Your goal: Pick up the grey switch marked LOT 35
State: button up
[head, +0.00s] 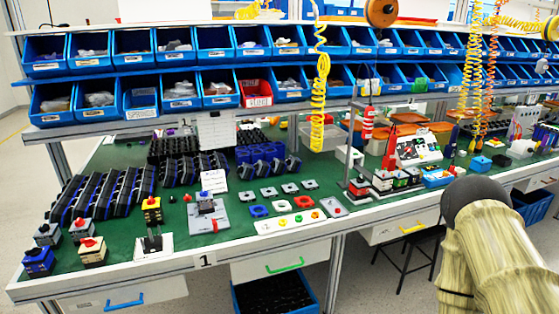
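Several rotary switches stand at the front left of the green workbench (190,258). A dark grey block (206,207) sits on a grey plate farther right. The markings are too small to read, so I cannot tell which one is LOT 35. My arm shows at the lower right, but my gripper is out of view.
Rows of dark parts (105,190) lie behind. Blue bins (180,92) line the back, and a yellow coiled hose (320,100) hangs over the bench. A dark stool (405,248) is below.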

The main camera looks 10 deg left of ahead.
aim_at(205, 205)
jog(key=z, duration=0.55)
jog(key=i, duration=0.7)
jog(key=u, duration=2.2)
